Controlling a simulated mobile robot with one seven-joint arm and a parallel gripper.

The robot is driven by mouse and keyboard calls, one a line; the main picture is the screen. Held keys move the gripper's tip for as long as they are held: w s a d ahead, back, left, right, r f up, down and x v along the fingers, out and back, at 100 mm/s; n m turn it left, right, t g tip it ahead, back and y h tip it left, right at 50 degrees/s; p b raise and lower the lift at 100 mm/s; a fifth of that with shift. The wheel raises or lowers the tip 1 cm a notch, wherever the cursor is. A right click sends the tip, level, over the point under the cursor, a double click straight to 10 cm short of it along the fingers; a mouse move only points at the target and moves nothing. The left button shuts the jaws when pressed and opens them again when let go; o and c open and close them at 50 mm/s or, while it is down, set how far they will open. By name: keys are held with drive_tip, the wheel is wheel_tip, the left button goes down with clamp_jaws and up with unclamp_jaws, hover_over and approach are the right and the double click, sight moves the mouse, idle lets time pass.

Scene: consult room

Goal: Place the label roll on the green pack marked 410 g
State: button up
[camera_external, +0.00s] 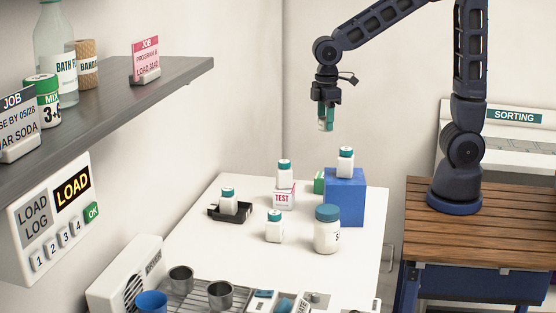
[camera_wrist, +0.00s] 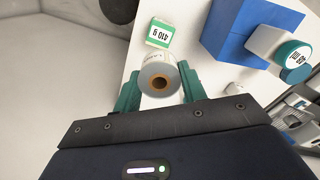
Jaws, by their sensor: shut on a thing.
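My gripper (camera_external: 326,116) is raised in the air above the far part of the white table. In the wrist view its green fingers (camera_wrist: 160,92) are shut on the label roll (camera_wrist: 161,67), a white roll with a brown core. The roll also shows small below the fingers in the external view (camera_external: 324,125). The green pack marked 410 g (camera_wrist: 160,32) lies just beyond the roll in the wrist view, and its top looks bare.
A blue box (camera_external: 344,198) bearing a teal-capped bottle (camera_external: 345,161) stands right beside the green pack. A bottle stands on the TEST box (camera_external: 284,199) at its left. A black tray (camera_external: 226,212) with a bottle and a larger jar (camera_external: 327,232) stand nearer.

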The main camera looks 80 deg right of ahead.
wheel_tip(320, 180, down, 14)
drive_tip(key=shift+f, duration=0.25)
idle(0.3)
drive_tip(key=shift+f, duration=0.15)
drive_tip(key=o, duration=1)
drive_tip(key=shift+c, duration=0.2)
wheel_tip(320, 180, up, 12)
drive_tip(key=shift+f, duration=0.1)
drive_tip(key=shift+s+d+r, duration=0.15)
drive_tip(key=shift+d+r, duration=0.05)
drive_tip(key=shift+r, duration=0.3)
drive_tip(key=s+d+r+m+t, duration=0.2)
drive_tip(key=s+d+r, duration=0.3)
drive_tip(key=s, duration=0.4)
drive_tip(key=s+d+r+m+t, duration=0.2)
drive_tip(key=s+d+r+m, duration=0.2)
drive_tip(key=s+d, duration=0.3)
drive_tip(key=s+r, duration=0.1)
drive_tip(key=s, duration=0.2)
drive_tip(key=shift+s+d+r+m+t, duration=0.2)
drive_tip(key=shift+s+d+m+t, duration=0.1)
drive_tip(key=shift+d+m, duration=0.1)
